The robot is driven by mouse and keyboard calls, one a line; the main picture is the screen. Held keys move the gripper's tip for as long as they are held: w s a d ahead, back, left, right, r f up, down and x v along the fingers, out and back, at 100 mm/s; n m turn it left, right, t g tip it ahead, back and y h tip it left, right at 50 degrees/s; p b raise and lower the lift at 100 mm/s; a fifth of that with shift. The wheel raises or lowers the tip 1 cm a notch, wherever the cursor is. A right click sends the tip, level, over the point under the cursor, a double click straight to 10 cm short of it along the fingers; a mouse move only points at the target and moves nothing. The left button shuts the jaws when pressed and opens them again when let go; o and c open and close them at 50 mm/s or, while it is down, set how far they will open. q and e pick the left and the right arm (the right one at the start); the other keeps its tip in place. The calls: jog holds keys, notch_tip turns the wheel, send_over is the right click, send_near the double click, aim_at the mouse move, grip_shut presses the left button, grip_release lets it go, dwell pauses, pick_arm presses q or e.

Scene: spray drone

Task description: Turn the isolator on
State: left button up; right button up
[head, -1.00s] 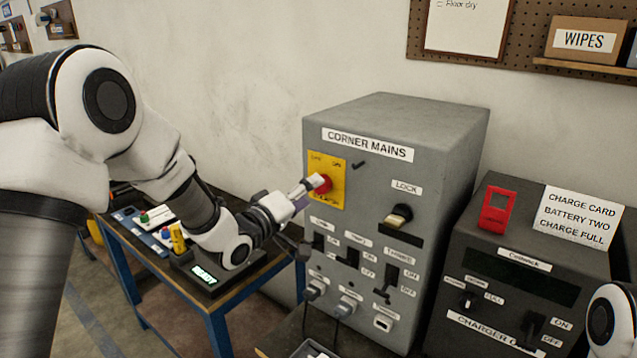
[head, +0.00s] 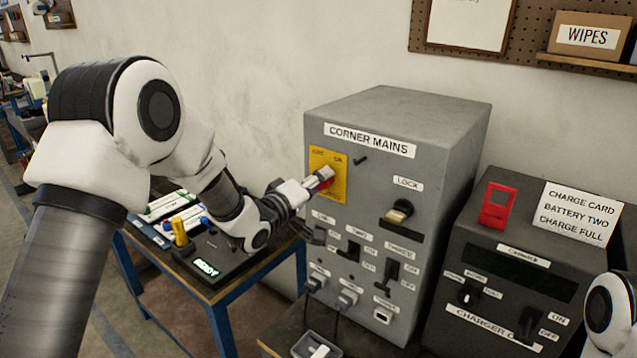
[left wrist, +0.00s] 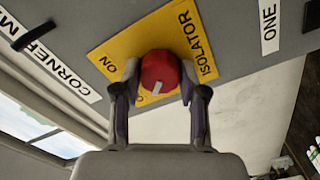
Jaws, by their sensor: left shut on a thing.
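The isolator is a round red knob (head: 326,172) on a yellow plate (head: 341,187) on the front of the grey CORNER MAINS box (head: 391,116). My left gripper (head: 318,181) comes in from the left and is shut on the knob. In the left wrist view the fingers (left wrist: 160,92) grip the red knob (left wrist: 160,66) from both sides. Its white mark points down and slightly left, towards a label mostly hidden by the left finger. ON stands clear at the plate's upper left. My right gripper is out of view.
Below the isolator are several black switches and plugs. A LOCK knob (head: 399,212) is to its right. A dark charger box (head: 516,262) with a red frame (head: 497,205) stands at the right.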

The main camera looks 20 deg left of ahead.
pick_arm(q)
jog(key=shift+r+m+b, duration=0.15)
jog(key=shift+m+b, duration=7.4)
jog(key=shift+m, duration=1.35)
jog(key=o, duration=1.1)
jog(key=shift+o, duration=0.2)
jog(key=shift+s, duration=0.1)
